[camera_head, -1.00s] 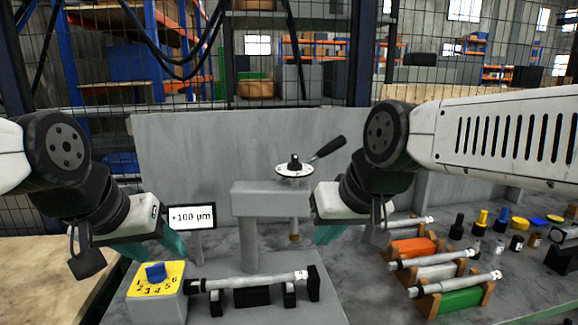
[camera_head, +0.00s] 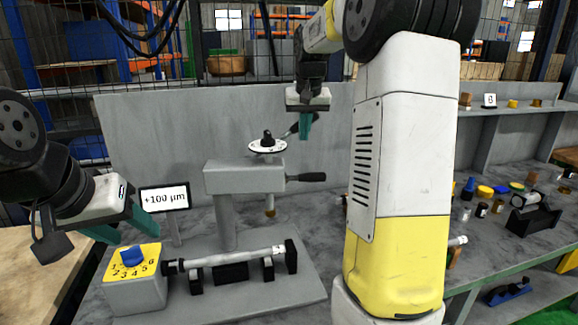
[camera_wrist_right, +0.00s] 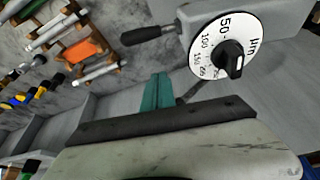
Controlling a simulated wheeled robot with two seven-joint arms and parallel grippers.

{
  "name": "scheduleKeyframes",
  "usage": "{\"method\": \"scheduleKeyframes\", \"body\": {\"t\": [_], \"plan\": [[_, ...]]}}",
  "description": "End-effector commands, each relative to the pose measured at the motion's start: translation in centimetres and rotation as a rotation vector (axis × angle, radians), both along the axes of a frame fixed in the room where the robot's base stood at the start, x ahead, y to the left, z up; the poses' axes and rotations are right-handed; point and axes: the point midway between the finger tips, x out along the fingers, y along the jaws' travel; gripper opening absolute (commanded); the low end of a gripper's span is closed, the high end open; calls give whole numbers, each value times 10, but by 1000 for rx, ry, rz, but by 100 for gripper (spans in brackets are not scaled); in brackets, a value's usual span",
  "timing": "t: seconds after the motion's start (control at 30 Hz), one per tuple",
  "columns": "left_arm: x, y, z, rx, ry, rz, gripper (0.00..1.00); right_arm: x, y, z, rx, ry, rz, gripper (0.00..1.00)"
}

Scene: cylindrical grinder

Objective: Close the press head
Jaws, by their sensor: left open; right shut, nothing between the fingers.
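The press head is a grey block (camera_head: 232,179) on a post, with a round white dial (camera_head: 267,147) on top; the dial also shows in the right wrist view (camera_wrist_right: 212,40). A black-handled lever (camera_head: 305,177) sticks out from its right side, also in the right wrist view (camera_wrist_right: 147,35). A second dark lever (camera_head: 291,130) rises from near the dial. My right gripper (camera_head: 305,127) is shut and empty beside this lever, fingers pointing down; I cannot tell if they touch it. My left gripper (camera_head: 118,229) is open and empty, left of the press.
A long grey shaft (camera_head: 230,257) rests on black supports below the head. A yellow dial box (camera_head: 133,270) and a "+100 µm" display (camera_head: 164,198) stand at left. My right arm covers much of the bench's right side, where small bottles (camera_head: 484,209) stand.

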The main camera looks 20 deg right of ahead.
Motion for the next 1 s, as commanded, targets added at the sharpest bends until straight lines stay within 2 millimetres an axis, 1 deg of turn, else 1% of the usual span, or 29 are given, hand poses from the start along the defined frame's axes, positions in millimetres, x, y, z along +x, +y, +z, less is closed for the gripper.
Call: {"method": "scheduleKeyframes", "body": {"t": [0.03,0.17,0.27,0.6,0.67,0.7,0.8,0.9,1.0], "plan": [[0,0,0,0,0,0,52,5,-1,-2,-6,3,-3,0],[0,0,0,0,0,0,52,10,-3,-9,-11,6,-6,0],[0,0,0,0,0,0,52,14,-4,-22,-10,8,-6,0],[0,0,0,0,0,0,52,38,-8,-90,-10,9,-6,0],[0,0,0,0,0,0,52,42,-9,-100,-10,8,-6,0],[0,0,0,0,0,0,52,33,-7,-98,-8,5,-4,0],[0,0,0,0,0,0,52,19,-4,-103,-7,4,-4,0],[0,0,0,0,0,0,52,10,-3,-106,-9,4,-5,0],[0,0,0,0,0,0,52,5,-2,-108,-9,4,-5,0]]}}
